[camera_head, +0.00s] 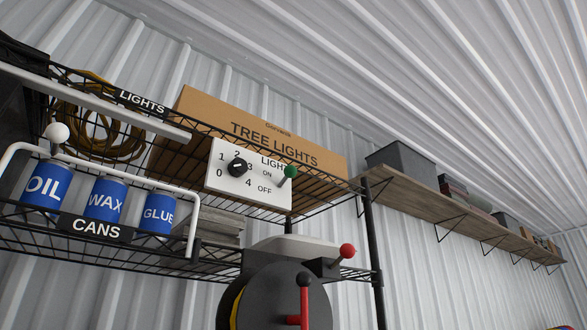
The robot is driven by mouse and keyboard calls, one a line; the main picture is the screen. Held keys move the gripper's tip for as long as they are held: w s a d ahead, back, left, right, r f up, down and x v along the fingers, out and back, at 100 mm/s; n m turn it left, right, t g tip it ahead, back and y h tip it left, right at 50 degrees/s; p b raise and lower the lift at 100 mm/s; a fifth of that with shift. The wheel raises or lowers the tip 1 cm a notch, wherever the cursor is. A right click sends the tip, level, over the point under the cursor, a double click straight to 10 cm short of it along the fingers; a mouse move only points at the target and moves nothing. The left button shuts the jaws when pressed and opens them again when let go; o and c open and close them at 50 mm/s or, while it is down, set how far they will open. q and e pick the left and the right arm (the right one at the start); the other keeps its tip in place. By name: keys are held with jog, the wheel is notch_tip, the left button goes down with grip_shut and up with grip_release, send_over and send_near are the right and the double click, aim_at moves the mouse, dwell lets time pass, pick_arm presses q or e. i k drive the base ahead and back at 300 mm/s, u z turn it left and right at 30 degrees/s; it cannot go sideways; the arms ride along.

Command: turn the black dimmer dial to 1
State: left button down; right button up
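The black dimmer dial (238,168) is a round knob on the left part of a white control panel (264,197), which is fixed at the upper wire shelf. The numbers 0 to 4 run around the dial, with 0 at lower left, 1 at upper left, 2 at the top, 3 at right and 4 at lower right. A small pale mark shows near the dial's top, close to 2, but it is too small to read surely. A green-knobbed switch (290,172) sits to its right, beside ON and OFF. Neither of my grippers is in view.
A TREE LIGHTS box (290,145) stands behind the panel. A reel (275,300) with red-knobbed and red-handled levers is below. The space before the dial looks clear.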

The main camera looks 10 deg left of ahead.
aim_at(237, 167)
jog(key=z, duration=0.85)
jog(key=k, duration=1.1)
jog(key=u, duration=1.6)
jog(key=i, duration=0.5)
